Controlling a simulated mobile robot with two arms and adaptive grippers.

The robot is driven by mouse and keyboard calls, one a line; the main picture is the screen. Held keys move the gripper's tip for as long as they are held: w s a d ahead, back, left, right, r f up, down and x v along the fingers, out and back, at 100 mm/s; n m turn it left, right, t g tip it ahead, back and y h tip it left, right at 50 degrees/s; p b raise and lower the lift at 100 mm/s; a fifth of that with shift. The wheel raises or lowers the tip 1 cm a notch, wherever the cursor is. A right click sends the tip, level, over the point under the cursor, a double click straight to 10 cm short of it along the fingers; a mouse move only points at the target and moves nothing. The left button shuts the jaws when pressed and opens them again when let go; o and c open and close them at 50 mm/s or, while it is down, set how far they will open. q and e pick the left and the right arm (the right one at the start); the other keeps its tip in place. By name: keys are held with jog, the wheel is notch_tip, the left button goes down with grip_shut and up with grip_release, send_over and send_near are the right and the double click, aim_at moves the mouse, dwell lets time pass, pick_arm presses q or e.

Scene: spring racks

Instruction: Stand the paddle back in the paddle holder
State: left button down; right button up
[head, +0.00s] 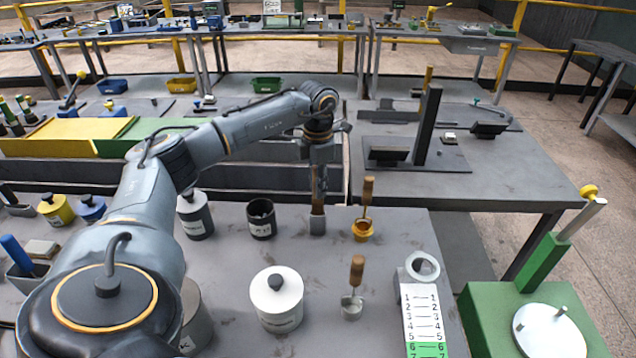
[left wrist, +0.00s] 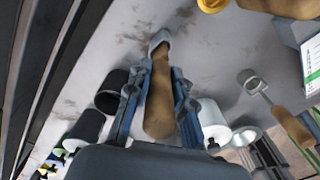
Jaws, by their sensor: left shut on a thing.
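The brown wooden paddle (head: 318,187) hangs upright below my left gripper (head: 320,150) in the head view. My left gripper is shut on it, and in the left wrist view the paddle (left wrist: 160,100) lies between the two fingers (left wrist: 152,90). Its lower end meets a small grey cup-like piece (head: 317,225), which looks like the paddle holder; it also shows in the left wrist view (left wrist: 160,38). I cannot tell how deep the paddle sits in it or whether it rests on the bottom. My right gripper is not in view.
A brass ladle (head: 363,230) stands close on the right. A steel ladle (head: 352,306) and white canister (head: 277,300) are nearer.

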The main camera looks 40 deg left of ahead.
pick_arm(q)
jog(key=shift+f, duration=0.45)
jog(key=c, duration=0.6)
grip_release()
jog(key=shift+r+p, duration=2.45)
jog(key=shift+r, duration=1.05)
